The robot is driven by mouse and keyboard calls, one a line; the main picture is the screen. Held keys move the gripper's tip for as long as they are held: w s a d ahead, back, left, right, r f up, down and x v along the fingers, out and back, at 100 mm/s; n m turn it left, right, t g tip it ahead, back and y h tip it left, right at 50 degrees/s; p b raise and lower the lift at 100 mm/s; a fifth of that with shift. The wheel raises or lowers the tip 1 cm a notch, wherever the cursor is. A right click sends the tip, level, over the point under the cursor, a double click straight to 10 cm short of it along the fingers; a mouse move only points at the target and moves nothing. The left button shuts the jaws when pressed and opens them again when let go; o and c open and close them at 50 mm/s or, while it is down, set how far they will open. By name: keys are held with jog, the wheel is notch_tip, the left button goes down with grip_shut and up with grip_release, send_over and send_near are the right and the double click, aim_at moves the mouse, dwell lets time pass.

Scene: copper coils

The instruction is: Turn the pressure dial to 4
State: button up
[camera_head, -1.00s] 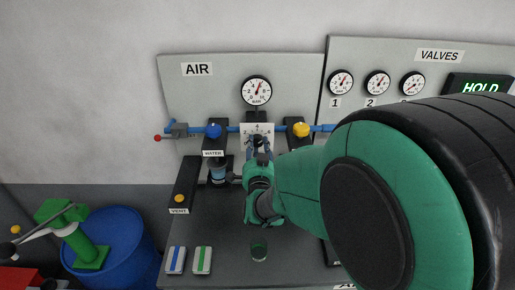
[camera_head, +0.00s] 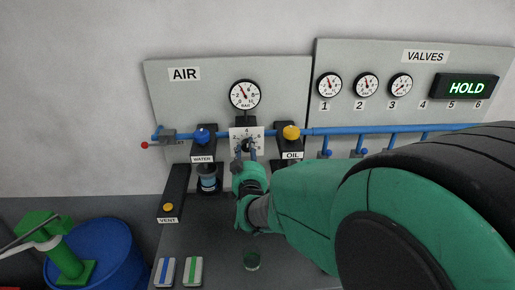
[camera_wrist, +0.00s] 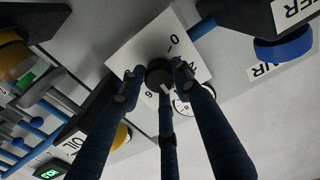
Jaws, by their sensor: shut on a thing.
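The pressure dial is a black knob (camera_wrist: 159,75) on a white square number plate (camera_head: 237,133) below the gauge of the AIR panel. My gripper (camera_head: 245,152) reaches it from below and in front. In the wrist view its dark fingers (camera_wrist: 157,82) are closed around the knob's sides. A pale pointer mark shows on the knob's rim, but the number it points to is hard to read. The 4 is at the plate's top in the head view. The round BAR gauge (camera_head: 244,95) has its red needle leaning up and left.
Blue WATER (camera_head: 202,136) and yellow OIL (camera_head: 291,132) knobs flank the plate closely. A blue pipe (camera_head: 390,129) runs right below the VALVES gauges. The VENT block (camera_head: 172,193) is at lower left, and a blue drum (camera_head: 110,255) stands left of the bench.

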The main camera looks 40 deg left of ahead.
jog(key=shift+r+n, duration=0.3)
jog(key=o, duration=1)
jog(key=shift+c, duration=0.2)
jog(key=shift+o, duration=0.9)
jog(key=shift+f, duration=0.15)
jog(key=shift+s+d, duration=0.1)
jog(key=shift+s, duration=0.05)
jog(key=v, duration=1.1)
jog(key=shift+s+d, duration=0.2)
